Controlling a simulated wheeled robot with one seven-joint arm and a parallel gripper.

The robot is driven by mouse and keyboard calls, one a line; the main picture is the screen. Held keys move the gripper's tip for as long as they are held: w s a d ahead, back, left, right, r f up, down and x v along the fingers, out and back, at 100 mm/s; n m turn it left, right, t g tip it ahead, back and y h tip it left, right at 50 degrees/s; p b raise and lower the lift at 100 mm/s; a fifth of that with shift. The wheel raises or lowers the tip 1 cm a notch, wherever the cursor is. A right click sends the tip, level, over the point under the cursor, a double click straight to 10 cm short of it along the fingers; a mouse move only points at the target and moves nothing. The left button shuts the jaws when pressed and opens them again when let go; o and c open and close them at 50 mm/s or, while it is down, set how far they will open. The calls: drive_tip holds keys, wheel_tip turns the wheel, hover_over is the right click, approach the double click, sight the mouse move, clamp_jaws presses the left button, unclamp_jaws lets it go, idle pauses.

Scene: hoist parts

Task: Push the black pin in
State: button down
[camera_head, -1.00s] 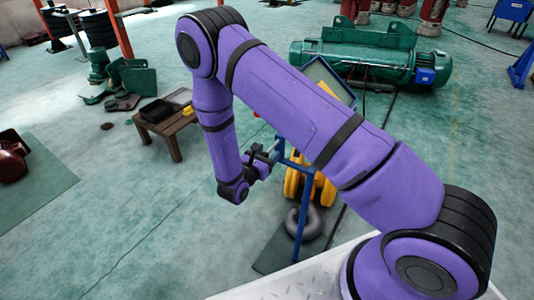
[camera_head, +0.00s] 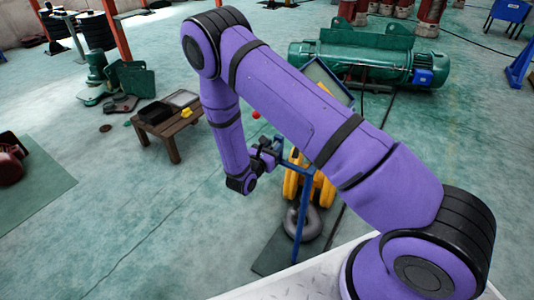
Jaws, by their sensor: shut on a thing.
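My gripper (camera_head: 272,152) is at the end of the purple arm, at the top of the blue stand (camera_head: 306,200). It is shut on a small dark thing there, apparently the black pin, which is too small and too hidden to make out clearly. The yellow hook block (camera_head: 292,183) hangs at the blue stand, partly behind its post and my arm. Its grey hook (camera_head: 303,222) is below, near a dark mat. How far the pin sits in cannot be seen.
A low wooden table (camera_head: 170,130) with a black tray (camera_head: 155,112) and a yellow item stands left of my arm. A green hoist motor (camera_head: 365,62) lies behind. Open floor lies at front left.

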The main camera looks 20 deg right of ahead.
drive_tip(key=shift+w+d, duration=0.2)
drive_tip(key=c, duration=0.8)
unclamp_jaws()
drive_tip(key=v, duration=1)
drive_tip(key=shift+s+a, duration=0.2)
drive_tip(key=shift+a, duration=0.05)
drive_tip(key=shift+r, duration=0.1)
